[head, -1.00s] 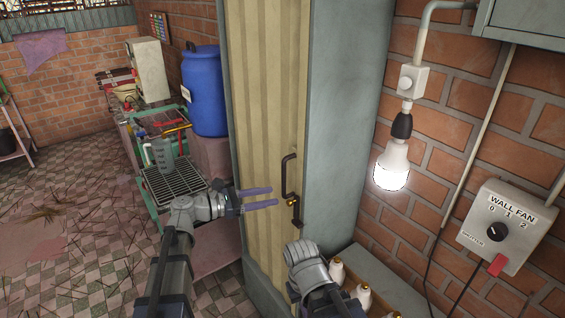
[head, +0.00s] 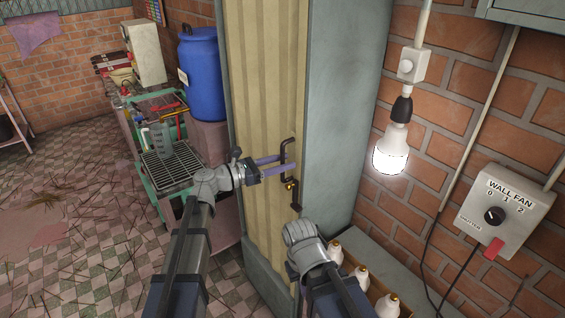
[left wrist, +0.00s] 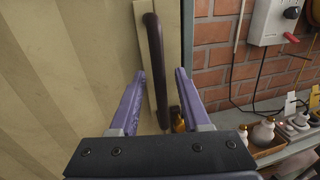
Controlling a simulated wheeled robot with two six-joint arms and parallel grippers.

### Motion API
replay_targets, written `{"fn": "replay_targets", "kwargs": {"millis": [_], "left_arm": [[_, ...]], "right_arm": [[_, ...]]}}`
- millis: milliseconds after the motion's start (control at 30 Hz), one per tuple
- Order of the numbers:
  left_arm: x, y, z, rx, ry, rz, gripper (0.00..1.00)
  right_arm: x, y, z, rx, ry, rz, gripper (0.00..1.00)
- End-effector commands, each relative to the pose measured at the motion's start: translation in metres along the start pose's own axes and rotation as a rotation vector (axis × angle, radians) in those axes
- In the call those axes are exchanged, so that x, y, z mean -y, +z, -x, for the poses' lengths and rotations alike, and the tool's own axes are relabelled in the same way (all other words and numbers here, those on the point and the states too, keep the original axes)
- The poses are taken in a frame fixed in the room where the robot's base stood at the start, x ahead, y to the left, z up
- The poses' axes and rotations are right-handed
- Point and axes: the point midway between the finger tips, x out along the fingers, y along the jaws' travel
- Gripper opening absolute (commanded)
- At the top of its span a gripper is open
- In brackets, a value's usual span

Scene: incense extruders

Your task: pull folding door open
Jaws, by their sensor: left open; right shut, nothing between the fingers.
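The folding door (head: 262,80) is a tall cream panel with vertical pleats. A dark upright handle (head: 296,192) with a small brass part sits near its right edge. My left gripper (head: 287,164) is open at the handle's upper part. In the left wrist view, the dark handle bar (left wrist: 156,60) lies between the two purple fingers (left wrist: 160,76), with gaps on both sides. My right gripper (head: 300,232) is low, just below the handle, shut and empty; its fingertips are hidden by the wrist.
A grey frame (head: 345,110) borders the door on the right. A lit bulb (head: 390,155) and a wall fan switch box (head: 505,215) are on the brick wall. White bottles (head: 360,275) stand in a box at lower right. A blue barrel (head: 203,80) and cluttered bench stand left.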

Motion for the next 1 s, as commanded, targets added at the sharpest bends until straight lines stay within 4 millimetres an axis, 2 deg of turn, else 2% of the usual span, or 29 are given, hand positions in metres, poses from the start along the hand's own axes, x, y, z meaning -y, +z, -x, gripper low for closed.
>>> {"fn": "replay_targets", "kwargs": {"millis": [267,700,1000], "left_arm": [[0.0,0.0,-0.0018,0.0,0.001,0.0,0.47],[0.0,0.0,-0.0015,0.0,0.001,0.0,0.0],[0.0,-0.0001,-0.0014,0.0,0.001,0.0,0.0]], "right_arm": [[0.0,0.0,0.0,0.0,0.0,0.0,0.0],[0.0,0.0,0.0,0.0,0.0,0.0,0.0],[0.0,0.0,0.0,0.0,0.0,0.0,0.0]]}}
